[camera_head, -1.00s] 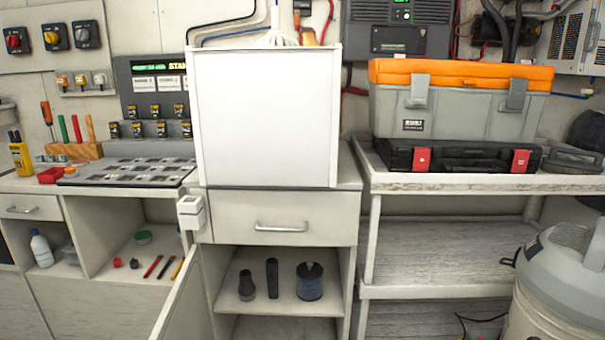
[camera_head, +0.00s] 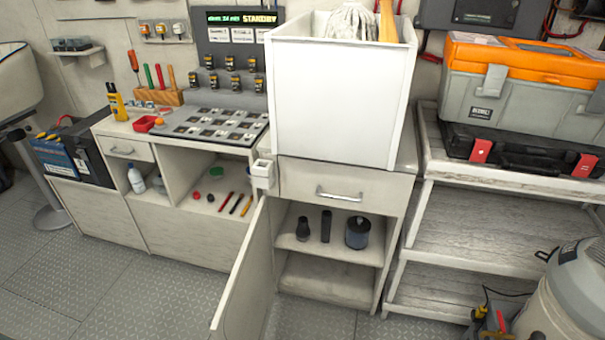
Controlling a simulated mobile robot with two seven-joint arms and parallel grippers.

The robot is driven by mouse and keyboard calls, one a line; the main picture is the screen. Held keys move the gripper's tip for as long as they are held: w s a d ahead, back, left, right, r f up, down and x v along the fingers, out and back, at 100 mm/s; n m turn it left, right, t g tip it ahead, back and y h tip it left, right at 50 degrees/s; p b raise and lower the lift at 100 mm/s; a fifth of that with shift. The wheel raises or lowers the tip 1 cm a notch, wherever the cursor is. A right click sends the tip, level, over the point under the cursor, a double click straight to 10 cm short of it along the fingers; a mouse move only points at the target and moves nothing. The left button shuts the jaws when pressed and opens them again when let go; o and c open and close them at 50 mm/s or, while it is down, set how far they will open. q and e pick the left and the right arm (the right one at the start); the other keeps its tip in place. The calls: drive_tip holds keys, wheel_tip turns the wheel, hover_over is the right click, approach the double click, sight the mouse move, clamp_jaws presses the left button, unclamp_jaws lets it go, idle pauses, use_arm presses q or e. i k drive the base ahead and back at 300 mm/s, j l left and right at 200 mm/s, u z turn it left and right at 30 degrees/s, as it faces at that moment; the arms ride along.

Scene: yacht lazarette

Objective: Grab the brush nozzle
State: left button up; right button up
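Three dark items stand on the upper shelf of the open cabinet (camera_head: 346,187) in the middle. The left one is a short dark piece with a narrow top and wider base, which looks like the brush nozzle (camera_head: 303,230). Beside it stands a slim upright black tube (camera_head: 326,226). To the right is a wider blue-black cylinder (camera_head: 357,233), apart from the tube. The nozzle is unobstructed, though its bristles are too small to make out. Neither of my grippers is in view.
The cabinet door (camera_head: 241,270) stands open toward me on the left. A closed drawer (camera_head: 345,188) is above the shelf, with a white bin (camera_head: 340,100) on top. A shelf rack (camera_head: 470,225) and grey vacuum (camera_head: 572,290) stand at right. Floor (camera_head: 110,290) at left is clear.

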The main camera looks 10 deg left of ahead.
sight(302, 232)
drive_tip(key=j+z, duration=0.15)
drive_tip(key=j, duration=0.5)
drive_tip(key=j+z, duration=0.15)
drive_tip(key=j, duration=0.45)
drive_tip(key=k+j+z, duration=0.1)
drive_tip(key=j, duration=0.55)
drive_tip(key=k+j+z, duration=0.15)
drive_tip(key=j, duration=0.45)
